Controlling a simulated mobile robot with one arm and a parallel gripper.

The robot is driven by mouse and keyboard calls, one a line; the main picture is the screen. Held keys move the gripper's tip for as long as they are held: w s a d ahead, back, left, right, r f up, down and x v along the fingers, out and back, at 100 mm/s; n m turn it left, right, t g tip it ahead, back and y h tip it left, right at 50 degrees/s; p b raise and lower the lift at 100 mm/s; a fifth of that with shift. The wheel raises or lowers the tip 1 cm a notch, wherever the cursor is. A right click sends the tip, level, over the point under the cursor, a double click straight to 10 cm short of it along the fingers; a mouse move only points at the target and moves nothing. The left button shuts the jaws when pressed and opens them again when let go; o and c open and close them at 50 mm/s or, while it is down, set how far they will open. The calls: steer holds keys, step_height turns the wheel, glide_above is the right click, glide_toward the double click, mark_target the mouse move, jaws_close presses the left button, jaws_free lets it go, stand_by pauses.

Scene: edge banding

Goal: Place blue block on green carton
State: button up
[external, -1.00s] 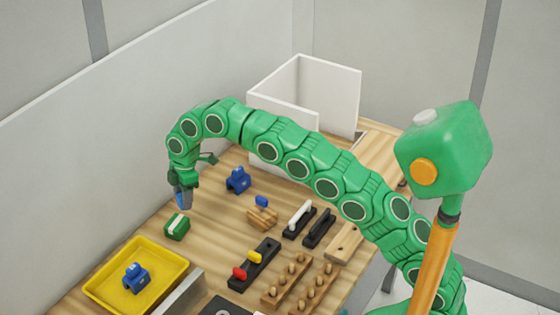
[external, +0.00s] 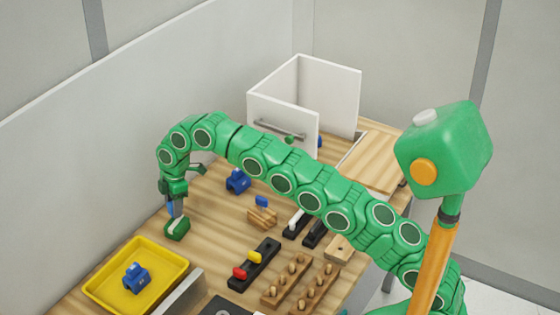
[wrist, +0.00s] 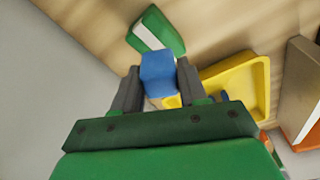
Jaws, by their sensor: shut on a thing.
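The blue block (wrist: 158,72) is between the fingers of my gripper (wrist: 155,90) in the wrist view. My gripper is shut on it. In the external view my gripper (external: 175,208) points down, just above the green carton (external: 176,231), and only a little blue shows at the fingers. The green carton has a white band and also shows in the wrist view (wrist: 168,30), just beyond the block. The block overlaps the carton's near edge there. I cannot tell whether the two touch.
A yellow tray (external: 104,286) with a blue part (external: 136,279) in it stands front left. Another blue part (external: 238,181) and a wooden piece with a small blue piece (external: 262,201) lie to the right. A white box (external: 283,120) stands at the back. A wall borders the left.

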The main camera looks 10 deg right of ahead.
steer(key=shift+w+a+f, duration=0.1)
steer(key=shift+f, duration=1.6)
steer(key=o, duration=1.1)
steer(key=shift+f, duration=0.1)
steer(key=shift+c, duration=0.2)
steer(key=r, duration=0.6)
steer(key=shift+w+d+r, duration=0.25)
steer(key=shift+d+r, duration=0.05)
steer(key=shift+d, duration=0.1)
steer(key=shift+d+r, duration=0.1)
steer(key=shift+r, duration=0.45)
